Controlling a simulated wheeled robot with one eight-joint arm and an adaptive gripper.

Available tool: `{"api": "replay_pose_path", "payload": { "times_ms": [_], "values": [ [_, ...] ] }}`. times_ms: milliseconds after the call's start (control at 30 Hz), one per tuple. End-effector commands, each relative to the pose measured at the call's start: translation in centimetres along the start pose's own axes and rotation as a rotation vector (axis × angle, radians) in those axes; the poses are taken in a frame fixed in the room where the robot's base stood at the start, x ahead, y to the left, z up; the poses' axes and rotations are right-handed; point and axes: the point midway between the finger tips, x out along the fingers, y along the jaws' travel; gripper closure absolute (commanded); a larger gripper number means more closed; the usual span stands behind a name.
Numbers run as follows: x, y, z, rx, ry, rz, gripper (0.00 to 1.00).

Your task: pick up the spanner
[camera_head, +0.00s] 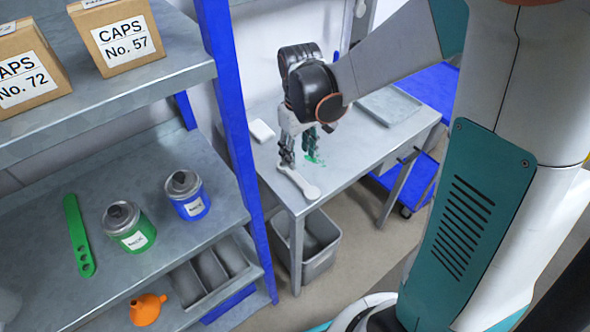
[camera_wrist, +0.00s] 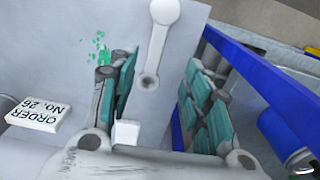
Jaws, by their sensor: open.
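The spanner (camera_head: 298,184) is a pale grey bar with rounded ends, lying near the front left corner of the metal table. My gripper (camera_head: 298,157) is open and points down over the table, just behind the spanner in the head view. In the wrist view the spanner (camera_wrist: 156,45) runs from the top edge down to a holed end, which shows between the two spread teal-padded fingers of my gripper (camera_wrist: 163,78). Nothing is held. I cannot tell the exact height of the fingertips above the spanner.
The table (camera_head: 350,165) also bears green specks (camera_head: 315,161), a shallow tray (camera_head: 389,106) and a white "ORDER No. 26" block (camera_wrist: 36,113). A blue shelf post (camera_head: 236,130) stands close left. The shelf holds tins and a green holed bar (camera_head: 79,235). A grey bin (camera_head: 314,245) stands below.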

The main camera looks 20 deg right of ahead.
Motion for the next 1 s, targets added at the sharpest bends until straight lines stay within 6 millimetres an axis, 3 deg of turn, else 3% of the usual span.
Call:
{"api": "replay_pose_path", "payload": {
  "times_ms": [100,233,567,833,1000],
  "values": [
    [2.7,0.1,-0.1,0.000,0.001,0.000,0.55],
    [4.8,0.1,-0.1,0.001,0.001,0.000,0.55],
    [6.7,0.2,-0.2,0.001,0.001,0.000,0.55],
    [10.5,0.6,-0.6,0.001,0.002,0.000,0.55],
    [11.2,0.5,-0.5,0.001,0.002,0.001,0.55]
  ]
}}
